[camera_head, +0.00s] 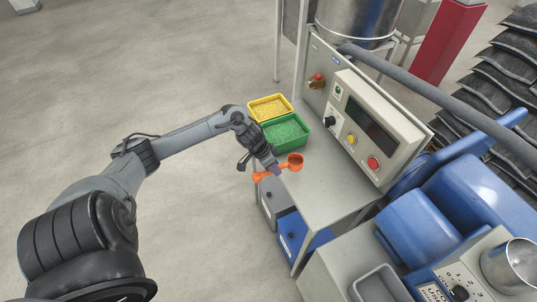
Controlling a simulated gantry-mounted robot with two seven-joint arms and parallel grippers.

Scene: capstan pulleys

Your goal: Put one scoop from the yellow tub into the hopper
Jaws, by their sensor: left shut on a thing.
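The yellow tub (251,112) stands on the far end of the grey bench and holds yellow granules. An orange scoop (294,162) is in my left gripper (269,168), which is shut on it near the handle. The scoop's bowl points right, over the bench, on the near side of the green tub. No granules can be made out in the bowl at this size. A large metal vessel (350,25) at the top looks like the hopper; its top is cut off by the picture edge. My right gripper is not in view.
A green tub (288,148) of green granules touches the yellow tub's near side. A control panel (370,128) with buttons stands right of the tubs. A grey pipe (430,90) runs above it. Blue machine parts (480,200) and a metal cup (513,264) are at right. Bare floor lies left.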

